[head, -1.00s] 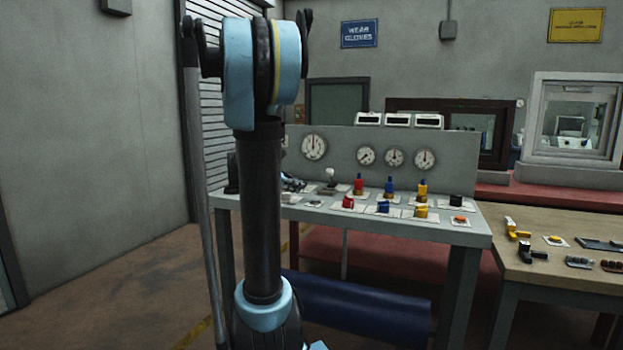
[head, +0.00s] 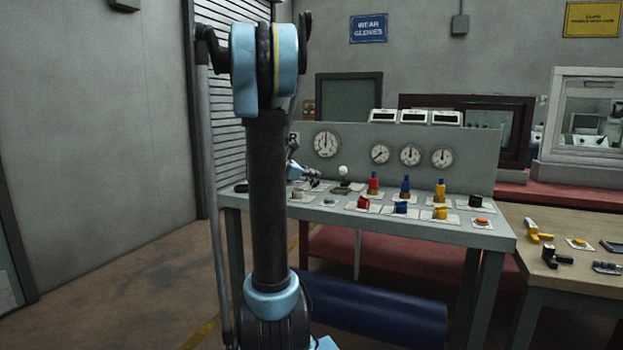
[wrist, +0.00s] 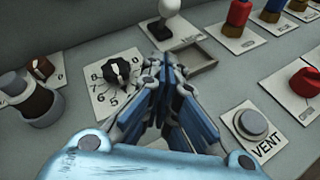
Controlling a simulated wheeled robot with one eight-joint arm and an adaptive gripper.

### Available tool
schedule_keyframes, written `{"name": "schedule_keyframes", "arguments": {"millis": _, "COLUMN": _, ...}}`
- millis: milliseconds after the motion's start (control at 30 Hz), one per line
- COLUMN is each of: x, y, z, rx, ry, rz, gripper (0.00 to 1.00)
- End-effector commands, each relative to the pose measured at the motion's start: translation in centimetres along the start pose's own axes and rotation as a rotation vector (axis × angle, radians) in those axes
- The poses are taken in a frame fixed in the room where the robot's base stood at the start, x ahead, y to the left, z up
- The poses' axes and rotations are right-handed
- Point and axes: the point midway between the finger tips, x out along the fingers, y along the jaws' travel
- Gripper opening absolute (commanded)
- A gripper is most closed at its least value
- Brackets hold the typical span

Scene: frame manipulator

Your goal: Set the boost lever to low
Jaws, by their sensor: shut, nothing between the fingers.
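A lever with a white knob (wrist: 170,10) stands on a plate beyond my fingertips in the wrist view. It also shows in the head view as a white-knobbed lever (head: 343,172) on the grey console. I cannot read a boost or low label on it. My gripper (wrist: 165,68) is shut and empty, pointing over the console between the numbered dial and a shallow rectangular tray. Its fingertips look apart from the lever. In the head view my gripper (head: 311,177) is small, left of the lever, and partly hidden by my arm.
A black numbered dial (wrist: 118,72) is left of my fingers, and a VENT button (wrist: 250,123) is to the right. A shallow tray (wrist: 203,60) is close ahead. Red (head: 373,184), blue (head: 405,187) and yellow (head: 440,190) handles stand farther right. Gauges line the back panel (head: 465,175).

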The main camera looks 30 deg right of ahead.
Motion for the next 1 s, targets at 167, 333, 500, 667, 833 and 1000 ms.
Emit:
{"name": "schedule_keyframes", "arguments": {"millis": 167, "x": 3.4, "y": -0.1, "z": 0.1, "rx": 0.002, "ry": -0.002, "rz": -0.004, "gripper": 0.0}}
{"name": "schedule_keyframes", "arguments": {"millis": 333, "x": 6.3, "y": 0.0, "z": 0.0, "rx": 0.001, "ry": 0.0, "rz": -0.003, "gripper": 0.0}}
{"name": "schedule_keyframes", "arguments": {"millis": 500, "x": 8.2, "y": -0.1, "z": 1.4, "rx": 0.001, "ry": -0.001, "rz": -0.003, "gripper": 0.0}}
{"name": "schedule_keyframes", "arguments": {"millis": 667, "x": 9.3, "y": -0.1, "z": 2.4, "rx": 0.001, "ry": -0.001, "rz": -0.002, "gripper": 0.0}}
{"name": "schedule_keyframes", "arguments": {"millis": 833, "x": 9.7, "y": -0.1, "z": 2.9, "rx": 0.0, "ry": 0.0, "rz": -0.002, "gripper": 0.0}}
{"name": "schedule_keyframes", "arguments": {"millis": 1000, "x": 9.7, "y": -0.1, "z": 2.9, "rx": 0.0, "ry": 0.0, "rz": -0.002, "gripper": 0.0}}
